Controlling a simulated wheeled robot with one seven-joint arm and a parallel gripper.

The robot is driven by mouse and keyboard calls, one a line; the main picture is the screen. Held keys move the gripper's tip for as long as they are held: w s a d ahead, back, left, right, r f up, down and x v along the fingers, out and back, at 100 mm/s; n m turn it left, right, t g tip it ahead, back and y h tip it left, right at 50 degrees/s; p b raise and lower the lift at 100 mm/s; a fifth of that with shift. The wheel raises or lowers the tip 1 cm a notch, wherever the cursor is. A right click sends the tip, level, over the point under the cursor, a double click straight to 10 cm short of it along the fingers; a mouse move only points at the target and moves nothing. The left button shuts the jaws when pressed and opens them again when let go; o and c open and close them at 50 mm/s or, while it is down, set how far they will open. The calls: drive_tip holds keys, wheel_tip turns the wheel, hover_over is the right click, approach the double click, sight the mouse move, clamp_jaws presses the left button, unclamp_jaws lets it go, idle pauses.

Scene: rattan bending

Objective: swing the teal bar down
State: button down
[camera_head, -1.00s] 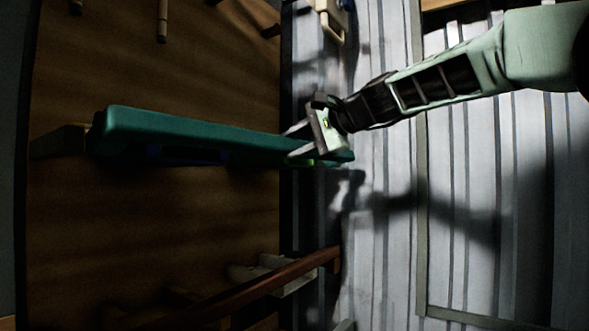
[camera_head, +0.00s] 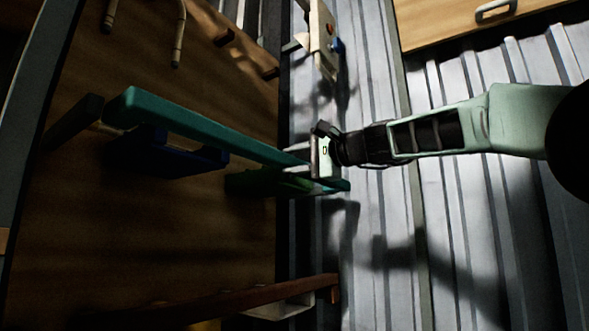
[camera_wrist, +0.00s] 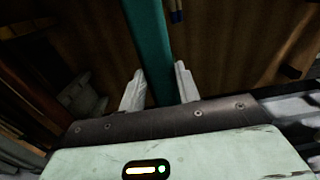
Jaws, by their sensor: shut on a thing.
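The teal bar (camera_head: 205,130) is long and runs across the left half of the head view, from its thick rounded end at the upper left to my gripper. My gripper (camera_head: 312,174) is shut on the bar near its right end. In the wrist view the teal bar (camera_wrist: 150,50) passes between the two pale fingers (camera_wrist: 160,90), with the fingers on either side of it. A blue block (camera_head: 175,155) and a green piece (camera_head: 268,183) show just below the bar. The part of the bar between the fingers is partly hidden.
A brown wooden panel (camera_head: 150,240) lies behind the bar. A reddish-brown bar (camera_head: 215,303) and a pale bracket (camera_head: 285,308) are below. A cream box with red and blue buttons (camera_head: 323,40) is above my gripper. Corrugated grey metal (camera_head: 460,220) fills the right.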

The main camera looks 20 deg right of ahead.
idle(0.4)
drive_tip(key=c, duration=1)
unclamp_jaws()
drive_tip(key=v, duration=1.7)
drive_tip(key=shift+s, duration=0.15)
drive_tip(key=shift+d, duration=0.1)
